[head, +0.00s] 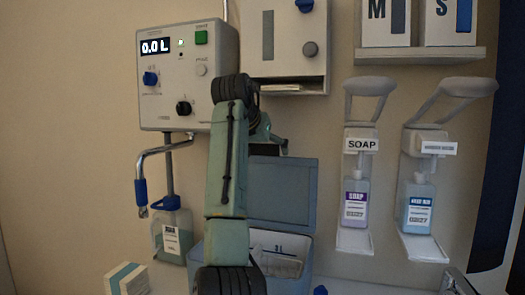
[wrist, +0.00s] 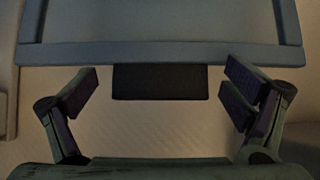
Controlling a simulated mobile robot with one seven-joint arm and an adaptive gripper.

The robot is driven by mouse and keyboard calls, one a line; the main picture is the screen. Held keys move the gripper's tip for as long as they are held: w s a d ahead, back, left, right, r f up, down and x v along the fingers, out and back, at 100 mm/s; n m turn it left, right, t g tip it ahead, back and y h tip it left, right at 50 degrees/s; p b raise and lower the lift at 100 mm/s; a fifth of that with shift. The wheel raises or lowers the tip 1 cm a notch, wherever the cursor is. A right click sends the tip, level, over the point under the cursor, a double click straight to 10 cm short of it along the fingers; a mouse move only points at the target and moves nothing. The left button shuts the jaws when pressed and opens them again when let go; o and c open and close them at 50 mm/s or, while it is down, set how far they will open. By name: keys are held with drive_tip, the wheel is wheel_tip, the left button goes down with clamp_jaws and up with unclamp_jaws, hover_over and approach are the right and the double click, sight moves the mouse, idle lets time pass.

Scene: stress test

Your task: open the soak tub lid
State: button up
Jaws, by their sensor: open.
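The soak tub (head: 290,285) is blue-grey and stands low behind my arm in the head view. Its lid (head: 285,195) stands raised, roughly upright at the back, and the tub's inside with a "3 L" mark shows below it. In the wrist view the lid (wrist: 160,53) spans the top, with a dark tab (wrist: 160,82) on its edge. My gripper (wrist: 160,88) is open and empty, its fingers apart on either side of the tab; I see no contact. In the head view my arm hides part of the tub and lid.
A wall dispenser with a "0.0 L" display (head: 185,75) and a bent spout (head: 143,190) is at left, above a bottle (head: 172,235). Soap (head: 354,205) and another bottle (head: 418,208) hang in wall holders at right. A small box (head: 127,280) sits at lower left.

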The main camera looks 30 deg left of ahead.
drive_tip(key=v, duration=1.2)
idle(0.3)
